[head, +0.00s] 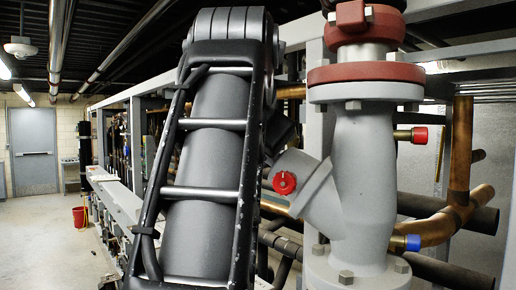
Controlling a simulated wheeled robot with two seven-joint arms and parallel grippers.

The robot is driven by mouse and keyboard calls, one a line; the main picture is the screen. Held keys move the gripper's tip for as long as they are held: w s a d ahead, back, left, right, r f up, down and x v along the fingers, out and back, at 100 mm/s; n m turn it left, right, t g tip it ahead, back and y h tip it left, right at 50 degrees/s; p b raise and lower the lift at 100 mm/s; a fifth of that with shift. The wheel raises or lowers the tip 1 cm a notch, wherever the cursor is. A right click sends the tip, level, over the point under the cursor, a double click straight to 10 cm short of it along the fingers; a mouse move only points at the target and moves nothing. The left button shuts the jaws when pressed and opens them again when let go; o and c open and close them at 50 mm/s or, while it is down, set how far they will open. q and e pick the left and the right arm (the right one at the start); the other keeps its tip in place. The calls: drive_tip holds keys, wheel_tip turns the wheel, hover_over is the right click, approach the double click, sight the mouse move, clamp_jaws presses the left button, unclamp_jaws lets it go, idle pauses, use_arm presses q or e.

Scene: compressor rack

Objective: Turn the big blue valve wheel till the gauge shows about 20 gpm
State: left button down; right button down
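No big blue valve wheel and no gauge show in the head view. A large dark arm link of mine fills the middle left of the picture and hides part of the rack behind it. Neither of my grippers is in view. A thick grey valve body (362,185) with red-brown flanges (366,73) stands upright close on the right. A small blue cap (413,242) and a small red cap (419,135) stick out from its right side. Another red cap (284,182) is on its angled left branch.
Copper pipes (461,150) and dark pipes run behind the valve body on the right. The grey rack (118,197) stretches back on the left. Open floor (40,245) leads to a grey door (33,150), with a red bucket (79,217) beside the rack.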

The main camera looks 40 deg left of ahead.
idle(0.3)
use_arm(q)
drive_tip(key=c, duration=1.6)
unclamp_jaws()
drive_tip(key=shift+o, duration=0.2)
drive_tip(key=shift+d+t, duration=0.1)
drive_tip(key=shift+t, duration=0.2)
